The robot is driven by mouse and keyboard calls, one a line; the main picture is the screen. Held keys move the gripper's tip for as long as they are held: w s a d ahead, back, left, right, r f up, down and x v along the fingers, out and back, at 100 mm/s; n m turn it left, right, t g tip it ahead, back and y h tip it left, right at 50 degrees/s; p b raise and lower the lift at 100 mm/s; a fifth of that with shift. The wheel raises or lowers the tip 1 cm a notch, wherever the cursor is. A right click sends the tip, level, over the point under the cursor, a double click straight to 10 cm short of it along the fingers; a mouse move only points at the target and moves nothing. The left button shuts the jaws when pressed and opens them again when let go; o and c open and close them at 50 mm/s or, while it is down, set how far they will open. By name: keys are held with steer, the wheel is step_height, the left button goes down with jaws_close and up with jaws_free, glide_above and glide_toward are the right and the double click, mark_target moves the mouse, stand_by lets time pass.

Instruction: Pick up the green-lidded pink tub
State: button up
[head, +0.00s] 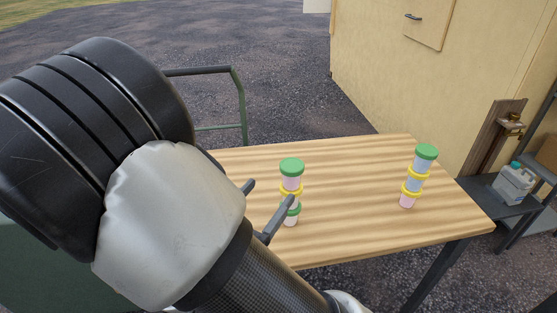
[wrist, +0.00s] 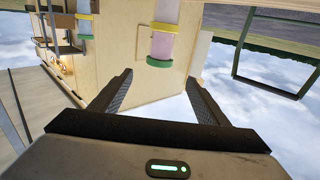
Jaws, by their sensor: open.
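The green-lidded pink tub (head: 291,182) tops the near stack on the table, its green lid (head: 291,166) uppermost. Below it are a yellow-lidded tub and a green-lidded pale tub (head: 291,220). My gripper (head: 268,194) is open and empty, just left of this stack; one finger crosses in front of the middle tub. In the wrist view, which is upside down, the pink tub (wrist: 163,45) and its green lid (wrist: 159,62) show beyond the gap between the open fingers (wrist: 160,76). The fingers do not appear to touch it.
A second stack stands at the table's right: a green-lidded bluish tub (head: 421,167) over two yellow-lidded tubs (head: 408,200). The wooden table (head: 345,215) is clear between the stacks. A metal rail (head: 238,100) stands behind, and a shelf with a jug (head: 514,183) at right.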

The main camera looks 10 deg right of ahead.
mark_target(297, 159)
steer(key=x, duration=1.7)
steer(key=shift+d, duration=0.15)
steer(key=shift+r, duration=0.1)
steer(key=shift+c, duration=0.2)
steer(key=c, duration=1.1)
